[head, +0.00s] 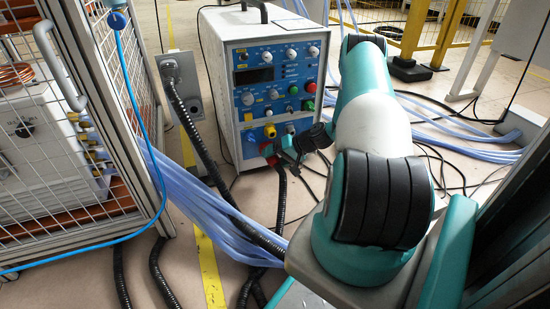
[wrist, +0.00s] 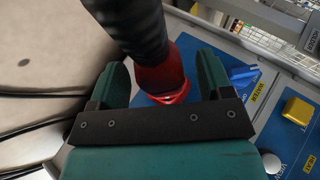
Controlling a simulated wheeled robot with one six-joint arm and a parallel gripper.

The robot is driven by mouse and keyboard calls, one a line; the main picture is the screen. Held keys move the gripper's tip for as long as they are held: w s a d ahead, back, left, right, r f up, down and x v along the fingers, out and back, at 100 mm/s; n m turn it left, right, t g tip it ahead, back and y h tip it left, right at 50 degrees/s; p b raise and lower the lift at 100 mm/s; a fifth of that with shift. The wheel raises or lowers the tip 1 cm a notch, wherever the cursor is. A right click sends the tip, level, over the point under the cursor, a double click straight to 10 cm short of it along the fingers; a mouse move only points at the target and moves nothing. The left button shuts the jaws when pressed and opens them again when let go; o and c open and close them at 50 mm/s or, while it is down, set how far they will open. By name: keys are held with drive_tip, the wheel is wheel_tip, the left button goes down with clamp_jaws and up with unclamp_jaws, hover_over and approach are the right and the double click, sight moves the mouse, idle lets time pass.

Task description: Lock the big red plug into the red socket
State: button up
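The big red plug (wrist: 158,80) has a thick black cable. In the wrist view it stands between the two teal fingers of my gripper (wrist: 163,85), with its red rim against the blue panel. A narrow gap shows between the plug and the right finger, so my gripper looks open around it. In the head view my gripper (head: 290,149) is at the lower right of the heater's blue front panel (head: 248,100). Red (head: 268,149) shows just left of it, at the socket's place. The socket is largely hidden, and I cannot tell whether the plug is locked.
The heater box (head: 225,40) stands on the floor. Its panel carries knobs and a yellow switch (wrist: 298,111) near my gripper. A mesh cage (head: 60,150) stands at left. Black hoses and pale blue cables (head: 210,205) cross the floor. A grey wall socket box (head: 185,90) is left of the heater.

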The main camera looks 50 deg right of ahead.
drive_tip(key=p+v, duration=0.9)
drive_tip(key=v, duration=0.8)
drive_tip(key=shift+r+p, duration=0.25)
drive_tip(key=shift+p, duration=0.1)
drive_tip(key=shift+d, duration=0.1)
